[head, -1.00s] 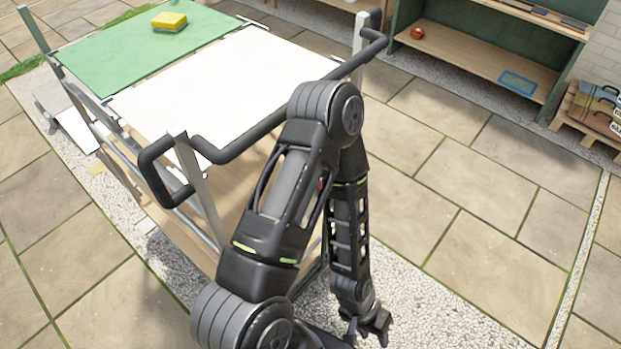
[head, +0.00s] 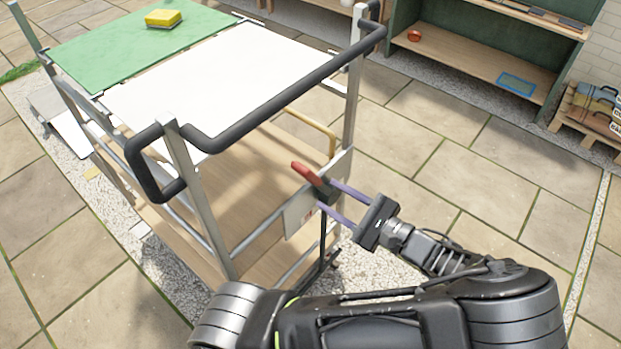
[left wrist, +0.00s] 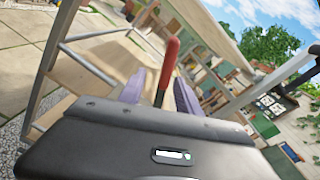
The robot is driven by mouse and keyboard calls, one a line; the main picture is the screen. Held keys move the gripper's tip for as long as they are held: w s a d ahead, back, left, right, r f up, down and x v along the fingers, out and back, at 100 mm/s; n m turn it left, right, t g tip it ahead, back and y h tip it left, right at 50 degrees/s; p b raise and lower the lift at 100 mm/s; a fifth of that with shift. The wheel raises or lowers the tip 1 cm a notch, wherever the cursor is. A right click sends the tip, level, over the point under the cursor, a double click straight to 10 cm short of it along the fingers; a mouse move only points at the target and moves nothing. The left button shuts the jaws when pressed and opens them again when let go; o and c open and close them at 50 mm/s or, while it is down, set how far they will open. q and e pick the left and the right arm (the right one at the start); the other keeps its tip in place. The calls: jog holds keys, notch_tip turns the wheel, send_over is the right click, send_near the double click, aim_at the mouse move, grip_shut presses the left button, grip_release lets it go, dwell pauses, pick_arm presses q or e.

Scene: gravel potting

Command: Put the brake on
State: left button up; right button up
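The brake lever with a red grip (head: 306,173) is on a pale plate (head: 300,213) at the near right end of the trolley (head: 197,190). The red grip tilts up to the left in the head view. My left gripper (head: 327,195) points at the lever from the right, its two purple fingers apart. In the left wrist view the red grip (left wrist: 171,58) stands between the open fingers (left wrist: 158,88). I cannot tell whether a finger touches it. My right gripper is in neither view.
The trolley's black push handle (head: 290,90) runs above the lever. A white sheet (head: 200,75), a green mat (head: 120,50) and a yellow sponge (head: 164,18) are on its top. Open paving (head: 480,170) lies to the right, with a shelf unit (head: 470,60) behind.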

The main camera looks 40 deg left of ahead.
aim_at(316, 179)
pick_arm(q)
jog(key=shift+w+d+r, duration=0.15)
jog(key=shift+r, duration=0.3)
jog(key=shift+w+d+r, duration=0.1)
jog(key=shift+w+r, duration=0.05)
jog(key=shift+r, duration=0.25)
jog(key=shift+s+a+f, duration=0.1)
jog(key=shift+a, duration=3.85)
jog(key=shift+c, duration=0.3)
grip_shut()
